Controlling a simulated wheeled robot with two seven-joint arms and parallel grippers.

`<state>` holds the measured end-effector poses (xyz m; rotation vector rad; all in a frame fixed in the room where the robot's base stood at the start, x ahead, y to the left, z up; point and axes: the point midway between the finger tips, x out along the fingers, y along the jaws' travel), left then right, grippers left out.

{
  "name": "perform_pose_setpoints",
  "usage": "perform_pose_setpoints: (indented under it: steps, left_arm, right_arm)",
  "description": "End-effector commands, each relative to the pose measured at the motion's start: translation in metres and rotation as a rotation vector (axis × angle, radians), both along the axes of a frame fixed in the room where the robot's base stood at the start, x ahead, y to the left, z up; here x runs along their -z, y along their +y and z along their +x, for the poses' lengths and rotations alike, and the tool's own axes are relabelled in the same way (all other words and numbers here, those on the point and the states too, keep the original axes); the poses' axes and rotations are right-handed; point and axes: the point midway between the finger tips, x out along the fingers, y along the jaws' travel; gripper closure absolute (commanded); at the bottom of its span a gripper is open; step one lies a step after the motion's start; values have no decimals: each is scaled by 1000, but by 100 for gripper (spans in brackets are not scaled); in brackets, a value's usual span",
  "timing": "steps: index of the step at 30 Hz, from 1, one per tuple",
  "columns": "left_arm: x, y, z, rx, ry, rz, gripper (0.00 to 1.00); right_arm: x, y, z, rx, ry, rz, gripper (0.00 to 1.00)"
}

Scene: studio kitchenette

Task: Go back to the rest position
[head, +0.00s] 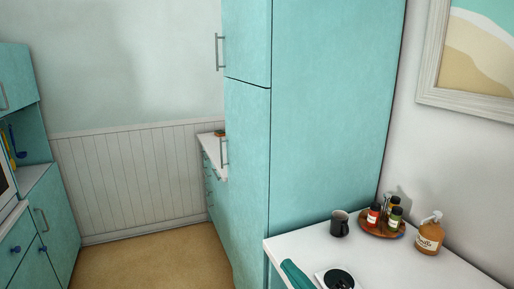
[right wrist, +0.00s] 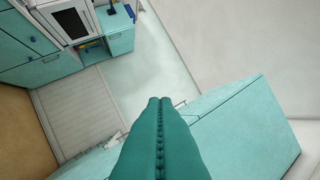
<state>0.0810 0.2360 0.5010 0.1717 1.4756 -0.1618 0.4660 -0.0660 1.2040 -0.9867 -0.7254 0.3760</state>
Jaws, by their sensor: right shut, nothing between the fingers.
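My right gripper (head: 289,265) shows at the bottom of the head view, in front of the near left part of the white counter (head: 340,245). Its teal fingers point up and to the left, and a white and black part of my wrist shows beside them. In the right wrist view the two fingers of the right gripper (right wrist: 160,100) lie together, shut and empty. My left gripper is in neither view.
On the counter stand a dark mug (head: 339,224), a round wooden tray (head: 376,232) with several small bottles, and an orange pump bottle (head: 430,235). A tall teal cabinet (head: 325,110) rises behind the counter. Open floor (head: 150,262) lies to the left.

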Motion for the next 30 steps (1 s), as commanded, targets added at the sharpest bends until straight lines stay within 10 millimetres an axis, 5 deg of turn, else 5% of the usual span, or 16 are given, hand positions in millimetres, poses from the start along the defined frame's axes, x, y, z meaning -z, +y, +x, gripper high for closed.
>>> perform_pose_setpoints:
  steps: [5,10,16,25,30]
  left_arm:
    - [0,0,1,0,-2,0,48]
    - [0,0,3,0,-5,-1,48]
    - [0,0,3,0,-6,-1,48]
    - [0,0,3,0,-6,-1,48]
    - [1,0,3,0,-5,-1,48]
  right_arm:
    - [70,-80,11,382,486,314,100]
    - [170,-130,-35,671,992,465,100]
    - [238,-144,-109,837,1410,506,100]
    - [281,-140,-210,943,1857,486,100]
    - [330,-139,-196,951,1869,471,100]
